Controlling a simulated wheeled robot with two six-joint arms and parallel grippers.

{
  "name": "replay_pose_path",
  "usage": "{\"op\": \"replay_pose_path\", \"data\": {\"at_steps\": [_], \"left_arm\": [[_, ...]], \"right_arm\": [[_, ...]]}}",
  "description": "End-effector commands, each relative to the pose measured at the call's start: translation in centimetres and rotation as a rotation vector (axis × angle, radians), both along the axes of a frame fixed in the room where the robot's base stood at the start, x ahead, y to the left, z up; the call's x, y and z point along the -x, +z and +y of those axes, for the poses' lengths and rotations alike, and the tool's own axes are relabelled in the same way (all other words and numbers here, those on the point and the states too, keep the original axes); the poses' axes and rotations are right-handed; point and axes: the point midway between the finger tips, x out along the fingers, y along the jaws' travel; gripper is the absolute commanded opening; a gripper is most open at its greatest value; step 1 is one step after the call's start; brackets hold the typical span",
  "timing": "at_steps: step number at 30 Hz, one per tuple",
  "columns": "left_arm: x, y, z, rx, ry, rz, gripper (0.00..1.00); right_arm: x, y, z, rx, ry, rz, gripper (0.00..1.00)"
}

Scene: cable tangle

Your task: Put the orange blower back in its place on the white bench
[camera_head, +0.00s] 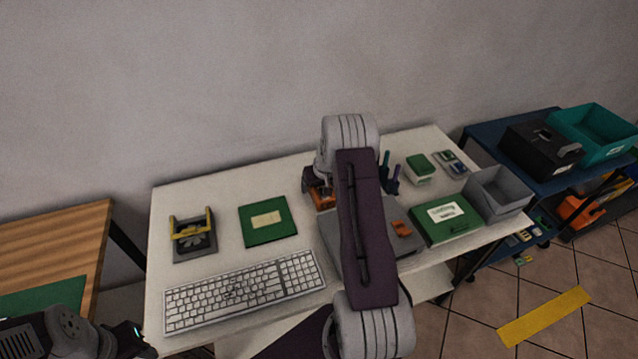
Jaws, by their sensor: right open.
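An orange object (323,197), which looks like the orange blower, sits at the back middle of the white bench (225,190). My right gripper (316,188) is directly over it, pointing down and open. The gripper and my right arm hide part of the orange object, so I cannot tell whether the fingers touch it. My left arm enters at the lower left, and its dark end (128,341) is near the bench's front left corner, away from the blower. Its fingers cannot be made out.
A keyboard (243,291), a green mat (267,221) and a yellow-handled fixture (193,236) are on the left. A blue cart (485,131) stands beyond.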

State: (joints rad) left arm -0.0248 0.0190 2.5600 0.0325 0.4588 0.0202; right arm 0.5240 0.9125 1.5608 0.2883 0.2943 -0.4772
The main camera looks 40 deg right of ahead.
Motion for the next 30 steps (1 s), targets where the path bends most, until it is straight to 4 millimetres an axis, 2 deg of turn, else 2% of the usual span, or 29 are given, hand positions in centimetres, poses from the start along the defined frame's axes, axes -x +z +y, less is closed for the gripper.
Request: {"op": "replay_pose_path", "data": {"at_steps": [1, 5, 15, 19, 25, 26, 28, 29, 30], "left_arm": [[0.0, 0.6, 0.0, 0.0, 0.0, 0.0, 0.36], [0.0, 0.3, 0.0, 0.0, 0.0, 0.0, 0.36], [0.0, 0.4, 0.0, 0.0, 0.0, 0.0, 0.36], [0.0, 0.4, 0.0, 0.0, 0.0, 0.0, 0.36], [0.0, 0.4, 0.0, 0.0, 0.0, 0.0, 0.36], [0.0, 0.4, 0.0, 0.0, 0.0, 0.0, 0.36], [0.0, 0.4, 0.0, 0.0, 0.0, 0.0, 0.36], [0.0, 0.4, 0.0, 0.0, 0.0, 0.0, 0.36], [0.0, 0.4, 0.0, 0.0, 0.0, 0.0, 0.36]], "right_arm": [[0.0, 0.6, 0.0, 0.0, 0.0, 0.0, 0.8], [0.6, 2.4, 0.1, 0.002, 0.0, -0.004, 0.8], [3.5, 9.4, 1.1, 0.002, -0.001, -0.004, 0.8], [4.1, 10.9, 1.3, 0.002, 0.001, -0.002, 0.8], [4.5, 11.4, 1.7, -0.002, 0.003, 0.003, 0.8], [4.6, 11.4, 2.3, -0.005, 0.009, 0.007, 0.8], [5.5, 11.6, 6.1, -0.023, 0.047, 0.034, 0.8], [6.4, 11.7, 8.5, -0.033, 0.072, 0.053, 0.8], [8.0, 11.7, 11.9, -0.046, 0.108, 0.083, 0.8]]}}
